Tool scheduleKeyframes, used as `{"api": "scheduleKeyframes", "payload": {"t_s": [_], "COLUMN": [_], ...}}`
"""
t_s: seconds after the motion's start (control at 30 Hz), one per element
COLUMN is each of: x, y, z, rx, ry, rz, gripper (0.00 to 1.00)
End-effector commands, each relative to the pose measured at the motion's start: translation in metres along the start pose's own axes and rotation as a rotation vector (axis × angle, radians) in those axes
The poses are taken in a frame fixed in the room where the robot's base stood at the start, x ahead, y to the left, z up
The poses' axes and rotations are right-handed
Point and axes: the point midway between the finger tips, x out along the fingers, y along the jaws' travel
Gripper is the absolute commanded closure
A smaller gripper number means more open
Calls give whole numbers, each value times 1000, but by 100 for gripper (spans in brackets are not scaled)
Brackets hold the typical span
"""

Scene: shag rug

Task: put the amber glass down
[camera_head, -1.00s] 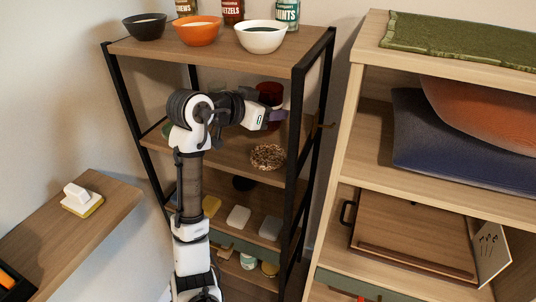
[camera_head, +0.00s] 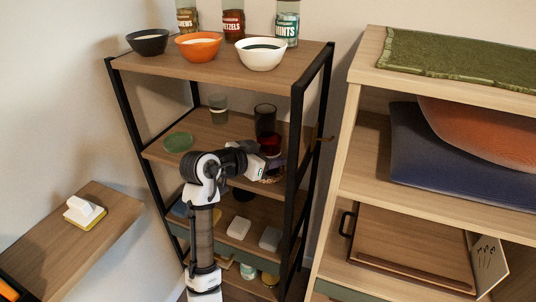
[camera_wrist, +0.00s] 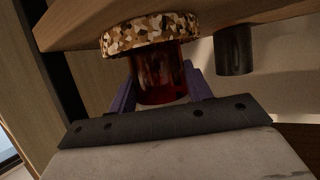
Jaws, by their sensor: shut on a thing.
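The amber glass (camera_head: 270,144) looks deep red. It is between the purple fingers of my gripper (camera_head: 277,161), at the right end of the rack's middle shelf. The wrist view is upside down. There the glass (camera_wrist: 158,88) sits between both fingers of my gripper (camera_wrist: 163,82), which is shut on it. The glass's base is at a round, brown-and-cream patterned coaster (camera_wrist: 150,34) on the shelf. I cannot tell whether the base is touching the coaster. In the head view the coaster (camera_head: 272,177) is mostly hidden behind my gripper.
A dark glass (camera_head: 265,117) stands just behind the amber one; it also shows in the wrist view (camera_wrist: 234,52). A grey cup (camera_head: 218,108) and a green dish (camera_head: 178,142) stand farther left on this shelf. A black rack post (camera_head: 295,130) is close on the right.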

Motion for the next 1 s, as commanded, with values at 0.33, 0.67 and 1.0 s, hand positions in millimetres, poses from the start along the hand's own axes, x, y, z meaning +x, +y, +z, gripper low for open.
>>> {"api": "scheduleKeyframes", "payload": {"t_s": [0.33,0.67,1.0], "x": [1,1,-25], "y": [0,0,0], "z": [3,3,7], "rx": [0,-1,2], "ry": [0,-1,1], "rz": [0,0,-4], "gripper": [44,29,29]}}
